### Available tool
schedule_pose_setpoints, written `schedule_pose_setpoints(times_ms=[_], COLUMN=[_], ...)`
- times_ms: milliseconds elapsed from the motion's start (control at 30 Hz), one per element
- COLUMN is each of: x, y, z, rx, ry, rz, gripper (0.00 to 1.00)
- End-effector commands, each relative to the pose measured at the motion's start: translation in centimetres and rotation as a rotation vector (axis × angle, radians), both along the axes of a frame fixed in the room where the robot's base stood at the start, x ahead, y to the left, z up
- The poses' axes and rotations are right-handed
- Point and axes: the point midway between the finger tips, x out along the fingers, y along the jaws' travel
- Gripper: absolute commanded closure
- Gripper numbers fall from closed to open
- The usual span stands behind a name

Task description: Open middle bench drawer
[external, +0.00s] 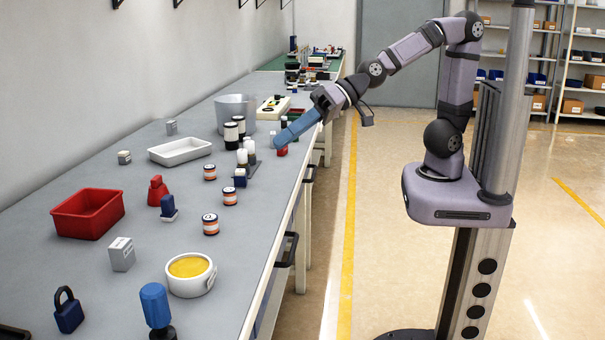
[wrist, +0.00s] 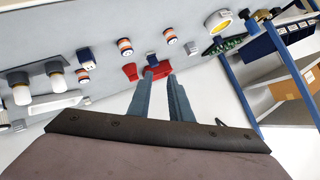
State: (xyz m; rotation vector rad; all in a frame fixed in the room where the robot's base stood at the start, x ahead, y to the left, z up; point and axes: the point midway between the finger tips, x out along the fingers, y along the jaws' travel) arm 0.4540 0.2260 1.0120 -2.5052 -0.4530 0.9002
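The long grey bench (external: 255,215) runs away from the camera, with its drawer side facing right. A dark bar handle (external: 287,250) shows on the near part of that side. Another dark handle (external: 310,172) shows farther along; the fronts are too steeply angled to tell their gaps. My gripper (external: 277,145) reaches over the bench's right edge, above the top and apart from both handles. Its two blue fingers also show in the wrist view (wrist: 160,75), with a gap and nothing held between them. A red item (wrist: 131,71) lies beyond the fingertips.
Striped jars (external: 210,225), a white bowl with yellow contents (external: 191,275) and a red bin (external: 88,213) stand on the bench. A small red block (external: 282,151) is just below my fingertips. The floor (external: 385,190) right of the bench is clear up to my base.

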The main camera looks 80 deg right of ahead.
Motion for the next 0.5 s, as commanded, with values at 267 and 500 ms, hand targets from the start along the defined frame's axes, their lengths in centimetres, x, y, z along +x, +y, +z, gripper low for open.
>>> schedule_pose_setpoints(times_ms=[267,500], x=[0.1,-2.4], y=[6.8,7.5], z=[2.6,3.8], rx=[0.398,0.731], ry=[-0.257,-0.373], rz=[-0.105,-0.266], gripper=[0.81,0.81])
